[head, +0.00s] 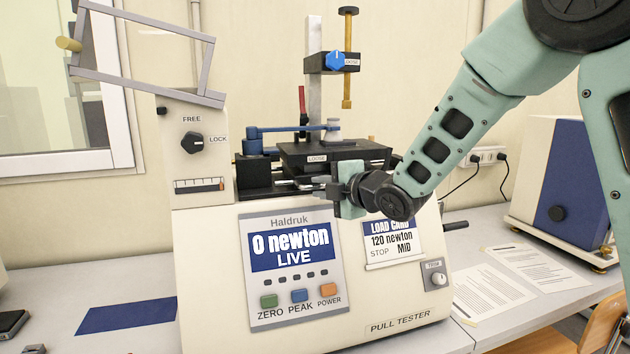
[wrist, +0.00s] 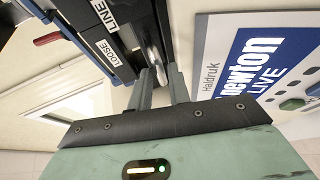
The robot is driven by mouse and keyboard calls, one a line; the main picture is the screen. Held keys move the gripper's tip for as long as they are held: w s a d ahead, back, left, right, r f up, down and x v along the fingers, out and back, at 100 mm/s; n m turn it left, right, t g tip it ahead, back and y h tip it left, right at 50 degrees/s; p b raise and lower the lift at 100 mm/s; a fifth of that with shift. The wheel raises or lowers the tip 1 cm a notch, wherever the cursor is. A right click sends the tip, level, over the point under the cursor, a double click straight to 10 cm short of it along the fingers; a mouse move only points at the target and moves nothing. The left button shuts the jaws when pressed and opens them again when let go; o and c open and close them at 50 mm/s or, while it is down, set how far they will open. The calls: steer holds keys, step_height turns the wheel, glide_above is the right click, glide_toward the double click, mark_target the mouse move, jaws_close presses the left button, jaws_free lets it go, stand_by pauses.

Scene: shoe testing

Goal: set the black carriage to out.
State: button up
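The pull tester (head: 300,270) has black slide parts on its top deck. A black block (head: 352,150) with a "LOOSE" label sits there and I take it as part of the carriage. I cannot tell the carriage's exact limits. In the wrist view the "LOOSE" label (wrist: 116,60) and a "LINE" label (wrist: 104,14) show on black parts. My gripper (head: 328,188) is at the front edge of the deck, just below the block. In the wrist view my gripper (wrist: 160,72) has its fingers apart, tips beside the black parts and a pale rounded piece. I cannot tell if they touch.
A display (head: 290,248) reads 0 newton, LIVE. A load card (head: 392,240) hangs right of it. A blue lever (head: 290,128) lies over the deck, near a brass rod (head: 347,90). A grey frame (head: 150,50) stands upper left. Papers (head: 490,290) lie on the right.

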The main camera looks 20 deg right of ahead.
steer(key=shift+p+x, duration=0.3)
steer(key=shift+x, duration=1)
steer(key=shift+c, duration=0.3)
jaws_close()
steer(key=d+b, duration=0.3)
steer(key=d, duration=0.8)
steer(key=shift+o, duration=0.3)
jaws_free()
steer(key=shift+d, duration=0.2)
steer(key=shift+a, duration=0.1)
